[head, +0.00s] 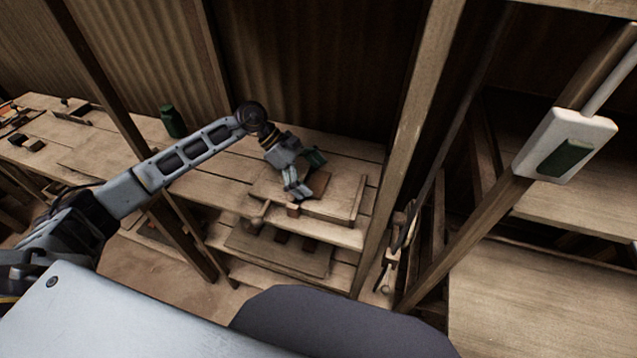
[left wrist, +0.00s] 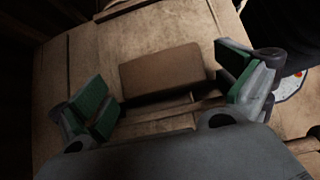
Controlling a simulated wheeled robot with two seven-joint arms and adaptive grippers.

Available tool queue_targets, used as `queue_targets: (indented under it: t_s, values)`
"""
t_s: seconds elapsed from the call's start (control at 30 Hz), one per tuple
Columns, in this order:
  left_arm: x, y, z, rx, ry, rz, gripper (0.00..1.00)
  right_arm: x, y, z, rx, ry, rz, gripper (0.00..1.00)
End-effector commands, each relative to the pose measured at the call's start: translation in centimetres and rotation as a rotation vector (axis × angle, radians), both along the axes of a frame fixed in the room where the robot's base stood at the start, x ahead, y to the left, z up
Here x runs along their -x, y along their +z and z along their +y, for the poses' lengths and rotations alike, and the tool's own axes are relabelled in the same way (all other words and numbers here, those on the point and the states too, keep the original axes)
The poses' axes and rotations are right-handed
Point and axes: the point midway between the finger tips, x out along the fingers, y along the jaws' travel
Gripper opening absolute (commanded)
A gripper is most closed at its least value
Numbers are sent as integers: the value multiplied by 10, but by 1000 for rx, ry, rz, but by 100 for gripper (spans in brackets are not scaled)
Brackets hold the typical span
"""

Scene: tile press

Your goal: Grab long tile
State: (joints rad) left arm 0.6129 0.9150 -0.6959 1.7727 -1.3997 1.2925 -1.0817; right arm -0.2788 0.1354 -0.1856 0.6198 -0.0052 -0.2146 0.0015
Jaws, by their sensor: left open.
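A brown rectangular tile (left wrist: 162,66) lies flat on a wooden board in the left wrist view, just ahead of and between my left fingers. In the head view a brown piece (head: 321,178), probably this tile, shows partly behind the fingers. My left gripper (head: 307,174) is over the board on the bench, open, with its green pads spread apart. It also shows open in the left wrist view (left wrist: 168,84), with nothing held. I cannot tell the exact height gap. My right gripper is not in view.
The board (head: 345,205) has a raised edge on its right. A small reddish block (head: 293,210) and a round wooden knob (head: 257,221) are at its front. A wooden post (head: 410,130) stands close right. A green bottle (head: 172,121) stands farther left on the bench.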

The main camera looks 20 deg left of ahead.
Motion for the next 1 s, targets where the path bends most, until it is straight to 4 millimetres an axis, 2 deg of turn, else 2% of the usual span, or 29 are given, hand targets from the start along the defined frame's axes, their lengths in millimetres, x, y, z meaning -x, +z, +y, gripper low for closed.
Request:
queue_targets:
  t_s: [0.33, 0.6, 0.7, 1.0]
  values:
    - [0, 0, 0, 0, -1, 1, 100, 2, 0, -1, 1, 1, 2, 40]
    - [0, 0, 0, 0, -1, 1, 65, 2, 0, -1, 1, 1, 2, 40]
    - [0, 0, 0, 0, -1, -1, 55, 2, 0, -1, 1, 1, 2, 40]
    - [0, 4, 0, 0, -1, -1, 55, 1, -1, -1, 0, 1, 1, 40]
